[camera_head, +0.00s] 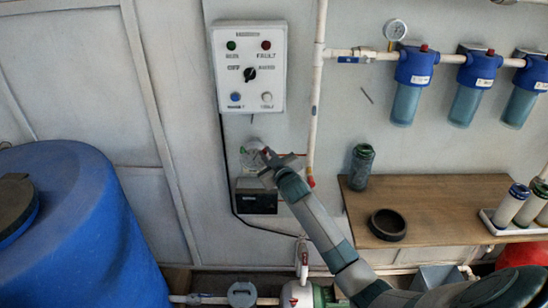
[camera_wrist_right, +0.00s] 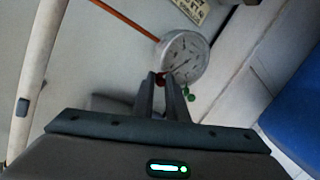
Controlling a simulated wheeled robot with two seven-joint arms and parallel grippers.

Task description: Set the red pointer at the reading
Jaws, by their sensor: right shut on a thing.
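A round gauge with a white dial (camera_wrist_right: 186,56) and a dark needle is in front of my right gripper (camera_wrist_right: 163,80) in the wrist view. The fingers are close together at the gauge's rim, shut on a small reddish part (camera_wrist_right: 160,77), which looks like the red pointer's tab. Its exact setting on the dial is too small to read. In the head view the gauge (camera_head: 252,148) is on the wall below the control box, partly hidden by my right gripper (camera_head: 268,158). My left gripper is not in view.
A control box (camera_head: 277,72) is above the gauge, and a dark box (camera_head: 257,196) is below it. A white vertical pipe (camera_head: 315,100) runs close on the right. A wooden shelf (camera_head: 445,200) holds a jar (camera_head: 361,166) and a black ring (camera_head: 387,225). A blue tank (camera_head: 75,240) stands left.

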